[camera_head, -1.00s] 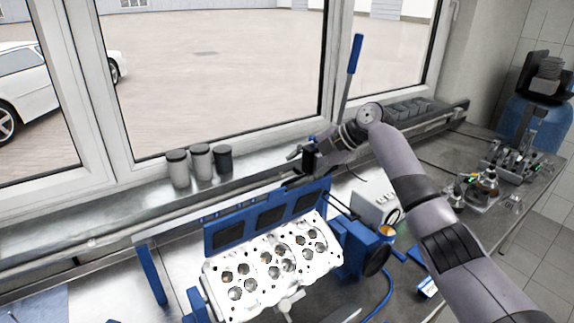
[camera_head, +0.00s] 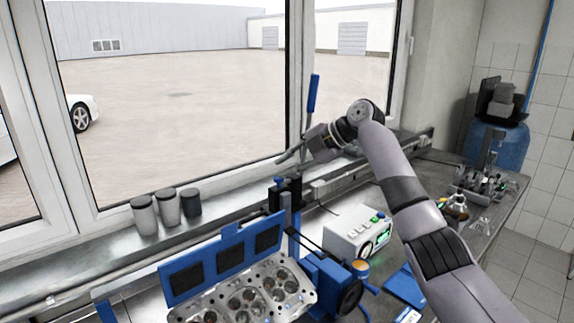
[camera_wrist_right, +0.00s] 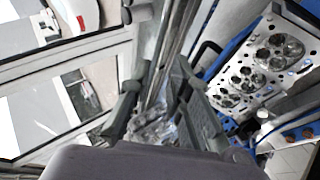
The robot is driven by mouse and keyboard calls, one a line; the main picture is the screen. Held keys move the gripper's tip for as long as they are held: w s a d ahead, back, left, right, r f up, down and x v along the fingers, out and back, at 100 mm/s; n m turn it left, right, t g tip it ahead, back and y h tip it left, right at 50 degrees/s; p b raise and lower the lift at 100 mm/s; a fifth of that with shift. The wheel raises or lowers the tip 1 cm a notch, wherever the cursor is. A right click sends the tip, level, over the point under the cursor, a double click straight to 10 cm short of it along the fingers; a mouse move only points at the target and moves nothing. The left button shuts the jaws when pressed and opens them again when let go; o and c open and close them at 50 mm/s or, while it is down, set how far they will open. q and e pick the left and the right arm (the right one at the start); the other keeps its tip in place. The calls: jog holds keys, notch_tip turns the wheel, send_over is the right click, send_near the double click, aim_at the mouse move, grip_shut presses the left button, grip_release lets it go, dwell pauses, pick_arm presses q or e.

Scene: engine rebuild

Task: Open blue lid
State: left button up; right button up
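The blue lid (camera_head: 222,262) is a blue frame with dark panels. In the head view it stands raised and tilted behind the metal cylinder head (camera_head: 250,300). My right gripper (camera_head: 284,158) is above and to the right of the lid, near the window, and does not touch it. In the right wrist view its two fingers (camera_wrist_right: 160,105) are spread apart, with shiny metal bars visible between them. Nothing is clearly held. The cylinder head (camera_wrist_right: 262,62) also shows at the right of the wrist view. My left gripper is not in view.
A blue-handled lever (camera_head: 313,92) stands behind my right gripper. A white device (camera_head: 357,235) sits right of the lid. Several grey canisters, including a dark one (camera_head: 190,203), stand on the sill. A blue barrel (camera_head: 498,145) is at the far right.

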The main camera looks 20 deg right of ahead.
jog(key=v, duration=1.2)
